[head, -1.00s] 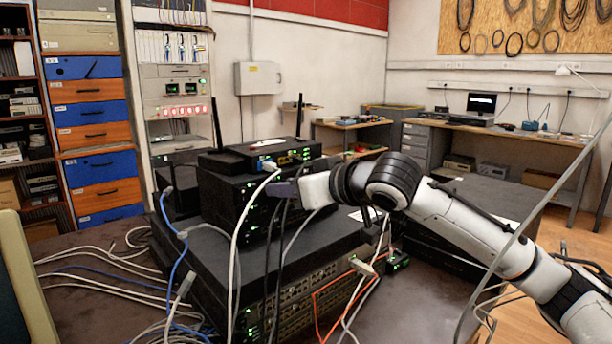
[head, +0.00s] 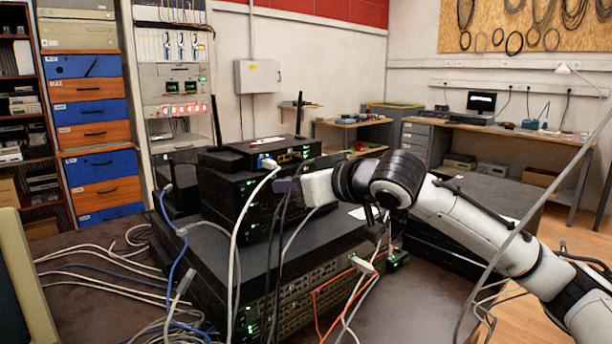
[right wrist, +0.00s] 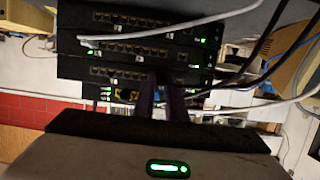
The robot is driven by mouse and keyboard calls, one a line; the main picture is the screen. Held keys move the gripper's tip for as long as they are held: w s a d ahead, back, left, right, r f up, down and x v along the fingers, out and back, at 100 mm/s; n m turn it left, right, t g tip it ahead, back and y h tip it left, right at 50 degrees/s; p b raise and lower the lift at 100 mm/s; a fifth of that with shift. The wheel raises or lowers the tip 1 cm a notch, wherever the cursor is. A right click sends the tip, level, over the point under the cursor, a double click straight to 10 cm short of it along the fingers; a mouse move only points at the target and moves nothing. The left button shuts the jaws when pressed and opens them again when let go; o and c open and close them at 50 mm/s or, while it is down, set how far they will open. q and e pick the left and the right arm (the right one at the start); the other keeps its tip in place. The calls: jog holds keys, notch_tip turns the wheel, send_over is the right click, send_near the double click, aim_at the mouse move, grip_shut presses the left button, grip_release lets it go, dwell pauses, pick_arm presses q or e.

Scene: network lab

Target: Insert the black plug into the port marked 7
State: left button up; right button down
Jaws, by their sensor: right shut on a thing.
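My right gripper (head: 284,186) is in front of the stacked network boxes, its dark purple fingers shut. It also shows in the right wrist view (right wrist: 162,80), its fingers pointing at the rows of ports. The black plug is hidden between the fingers. Black cable (head: 271,235) hangs down below the gripper. Rows of ports (right wrist: 130,48) show on the boxes in the right wrist view. Their numbers are too small to read, so I cannot tell which port is 7. My left gripper is not in view.
A black router (head: 262,150) with antennas tops the stack, with a white cable plugged in. White and blue cables (head: 165,232) hang in front and lie on the table at left. A large rack unit (head: 310,290) with green lights stands below. A workbench (head: 500,135) is behind.

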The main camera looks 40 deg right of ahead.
jog(key=shift+s+d+f+b, duration=0.15)
jog(key=shift+s+b, duration=0.9)
jog(key=shift+s, duration=0.9)
jog(key=s+d, duration=0.2)
jog(key=d, duration=0.7)
jog(key=w+p, duration=0.1)
jog(key=p, duration=0.1)
jog(key=w+p, duration=0.4)
jog(key=p, duration=0.1)
jog(key=shift+w+a, duration=0.15)
jog(key=shift+a, duration=0.25)
